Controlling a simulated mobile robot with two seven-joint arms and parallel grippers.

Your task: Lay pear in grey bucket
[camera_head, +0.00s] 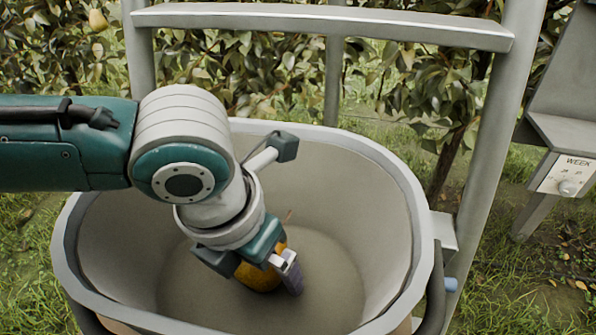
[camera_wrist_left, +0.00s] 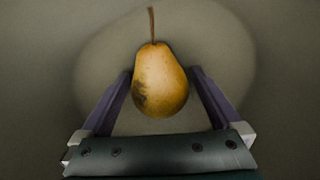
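A yellow-brown pear (camera_head: 256,278) is inside the grey bucket (camera_head: 394,170), low over its floor. In the left wrist view the pear (camera_wrist_left: 160,84) has its stem pointing up in the picture and a dark patch on its lower left. My left gripper (camera_head: 268,272) reaches down into the bucket. Its two fingers (camera_wrist_left: 160,80) stand on either side of the pear and appear to touch it. I cannot tell for sure whether the pear touches the bucket floor. In the head view the gripper partly hides the pear. My right gripper is not in view.
A grey metal frame (camera_head: 487,140) stands behind and right of the bucket. A grey post with a dial labelled WEEK (camera_head: 568,178) is at the right. Leafy trees are behind, with another pear (camera_head: 97,20) at the upper left. The rest of the bucket looks empty.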

